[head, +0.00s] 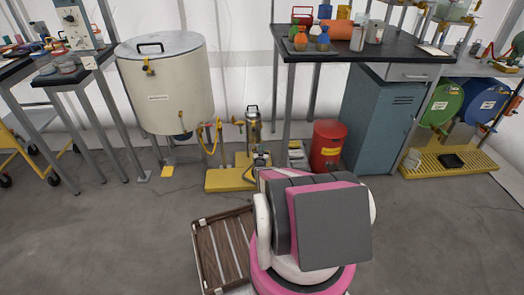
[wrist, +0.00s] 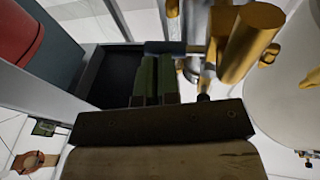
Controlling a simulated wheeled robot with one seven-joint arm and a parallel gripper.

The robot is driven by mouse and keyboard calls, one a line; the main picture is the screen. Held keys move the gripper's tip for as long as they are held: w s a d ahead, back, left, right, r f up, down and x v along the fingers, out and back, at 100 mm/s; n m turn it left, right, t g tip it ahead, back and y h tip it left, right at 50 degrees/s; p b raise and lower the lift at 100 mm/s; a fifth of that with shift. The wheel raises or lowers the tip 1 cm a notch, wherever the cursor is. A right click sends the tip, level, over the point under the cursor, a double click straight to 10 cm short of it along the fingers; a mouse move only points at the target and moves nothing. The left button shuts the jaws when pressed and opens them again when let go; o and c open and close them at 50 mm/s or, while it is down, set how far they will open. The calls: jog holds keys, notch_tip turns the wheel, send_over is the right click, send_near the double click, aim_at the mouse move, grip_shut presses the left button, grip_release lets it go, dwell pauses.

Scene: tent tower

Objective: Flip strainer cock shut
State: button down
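The strainer (head: 253,125) is an upright metal cylinder with a dark top handle, standing over a yellow base in the head view. In the wrist view a thick brass body (wrist: 252,40) shows at upper right. A blue bar (wrist: 180,47), perhaps the cock's lever, runs from the brass fittings across the front of my fingertips. My gripper (wrist: 155,70) has its two dark green fingers close together, with nothing visible between them. Whether the tips touch the blue bar I cannot tell. In the head view my arm hides the fingers.
A large lidded tank (head: 168,90) stands left of the strainer, with yellow hoses beside it. A red bin (head: 327,147) and a blue cabinet (head: 383,120) stand to the right under a dark-topped table (head: 400,51). A brown slatted crate (head: 222,250) lies in front on the floor.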

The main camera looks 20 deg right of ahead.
jog(key=shift+w+d+r, duration=0.1)
jog(key=shift+w+d, duration=0.2)
jog(key=shift+w, duration=0.1)
jog(key=s+a+r+n+g+y, duration=0.1)
jog(key=s+a+r+y, duration=0.15)
jog(key=a+r, duration=0.6)
jog(key=s+a+r+n+g+y, duration=0.1)
jog(key=s+a+r+n+y, duration=0.15)
jog(key=a+r, duration=0.55)
jog(key=s+a+r+g+y, duration=0.1)
jog(key=s+r+g, duration=0.3)
jog(key=s, duration=0.6)
jog(key=s+a+r+n+g+y, duration=0.1)
jog(key=s+a+r+g, duration=0.3)
jog(key=s, duration=0.6)
jog(key=s+a+r+n+g+y, duration=0.1)
jog(key=s+r+g, duration=0.4)
jog(key=s, duration=0.5)
jog(key=a+g+y, duration=0.1)
jog(key=a+g, duration=0.1)
jog(key=shift+g, duration=0.3)
jog(key=shift+a, duration=0.1)
